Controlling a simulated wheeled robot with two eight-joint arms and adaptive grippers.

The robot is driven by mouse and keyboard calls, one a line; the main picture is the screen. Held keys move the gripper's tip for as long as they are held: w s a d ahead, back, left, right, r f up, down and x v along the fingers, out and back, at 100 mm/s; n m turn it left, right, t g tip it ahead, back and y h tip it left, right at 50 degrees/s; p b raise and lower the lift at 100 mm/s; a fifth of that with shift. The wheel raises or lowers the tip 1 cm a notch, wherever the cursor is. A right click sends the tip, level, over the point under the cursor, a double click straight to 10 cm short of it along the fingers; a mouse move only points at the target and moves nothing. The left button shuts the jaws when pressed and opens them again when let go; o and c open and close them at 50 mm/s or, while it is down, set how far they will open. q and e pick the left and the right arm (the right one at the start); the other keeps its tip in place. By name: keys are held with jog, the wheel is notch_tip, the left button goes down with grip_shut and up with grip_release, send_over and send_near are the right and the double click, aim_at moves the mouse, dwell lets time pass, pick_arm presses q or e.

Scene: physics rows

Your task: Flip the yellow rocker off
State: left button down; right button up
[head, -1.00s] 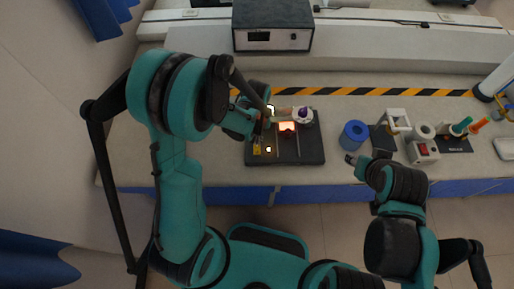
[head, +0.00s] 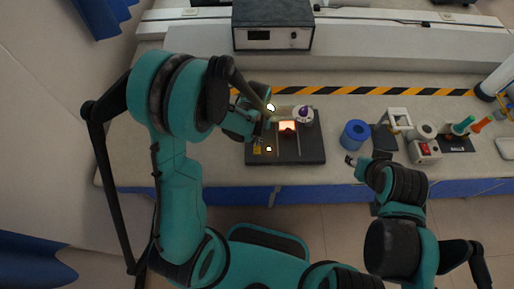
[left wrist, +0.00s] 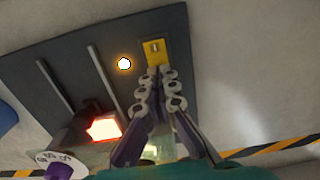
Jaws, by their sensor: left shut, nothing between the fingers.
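The yellow rocker (left wrist: 154,50) sits on a dark panel (left wrist: 75,45) in the left wrist view, just beyond my left fingertips. In the head view the rocker (head: 257,149) shows small at the panel's (head: 312,150) left side. My left gripper (left wrist: 156,78) is shut and empty, its fingertips at the rocker's near edge; I cannot tell whether they touch. A small round lamp (left wrist: 124,63) beside the rocker glows. My right gripper (head: 351,160) is off to the right of the panel, too small to read its jaws.
A glowing orange-red block (left wrist: 103,128) and a white dial with a purple top (left wrist: 62,167) stand on the panel near the gripper. Two thin rails run along the panel. A blue cylinder (head: 354,134) and a box with a red switch (head: 424,150) stand to the right.

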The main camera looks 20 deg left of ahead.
pick_arm(q)
jog(key=shift+f+b, duration=0.45)
jog(key=shift+f, duration=0.05)
jog(key=shift+r, duration=0.1)
jog(key=shift+r+p, duration=2.5)
jog(key=shift+r, duration=1)
jog(key=s+a+r+m+t+b, duration=0.1)
jog(key=s+a+r+t+b, duration=0.1)
jog(key=s+r, duration=0.3)
jog(key=s+a+r+m+t+b, duration=0.2)
jog(key=s+r+t+b, duration=0.2)
jog(key=s+r+t, duration=0.1)
jog(key=shift+s+a+r+b, duration=0.15)
jog(key=shift+a+r+b, duration=0.15)
jog(key=shift+a+b, duration=0.1)
